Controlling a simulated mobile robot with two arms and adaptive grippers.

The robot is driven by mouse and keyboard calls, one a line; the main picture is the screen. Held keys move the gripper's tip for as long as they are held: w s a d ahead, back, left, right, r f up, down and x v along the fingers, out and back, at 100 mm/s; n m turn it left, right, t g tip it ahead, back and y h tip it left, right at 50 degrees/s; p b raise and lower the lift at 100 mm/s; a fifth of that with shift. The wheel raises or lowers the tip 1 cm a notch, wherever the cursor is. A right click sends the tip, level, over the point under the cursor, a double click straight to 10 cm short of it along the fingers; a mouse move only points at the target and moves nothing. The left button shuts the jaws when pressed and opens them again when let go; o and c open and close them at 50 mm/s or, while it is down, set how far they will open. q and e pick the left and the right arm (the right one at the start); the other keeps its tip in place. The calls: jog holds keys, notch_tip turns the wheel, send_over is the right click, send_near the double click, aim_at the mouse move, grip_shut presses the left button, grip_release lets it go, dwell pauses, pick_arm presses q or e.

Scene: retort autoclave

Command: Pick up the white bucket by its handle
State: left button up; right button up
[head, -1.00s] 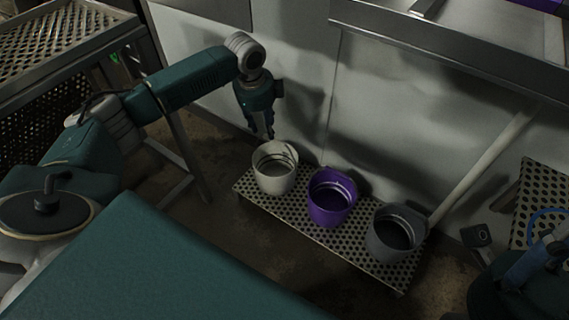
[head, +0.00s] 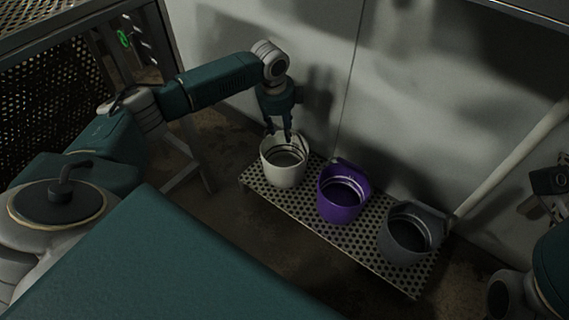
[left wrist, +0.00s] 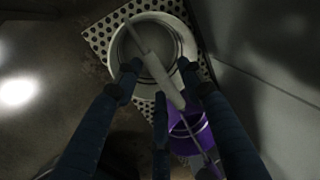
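The white bucket (head: 283,176) stands upright at the left end of a perforated metal platform (head: 336,226). My left gripper (head: 279,138) points down at its rim. In the left wrist view the bucket (left wrist: 119,59) shows from above, with the pale grip of its handle (left wrist: 151,62) running diagonally across its mouth. The fingers of my left gripper (left wrist: 158,72) are apart, on either side of the handle grip. Whether they touch it I cannot tell. Part of my right arm shows at the right edge of the head view, and its finger state is unclear.
A purple bucket (head: 342,199) stands beside the white one, and a dark grey bucket (head: 406,240) stands at the platform's right end. A pale wall (head: 410,110) rises close behind. A perforated rack (head: 50,105) is at the far left. A pale pipe (head: 510,160) slants down at the right.

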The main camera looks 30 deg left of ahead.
pick_arm(q)
jog(key=shift+w+f, duration=0.1)
jog(key=shift+f, duration=0.1)
grip_shut()
jog(key=shift+r, duration=0.1)
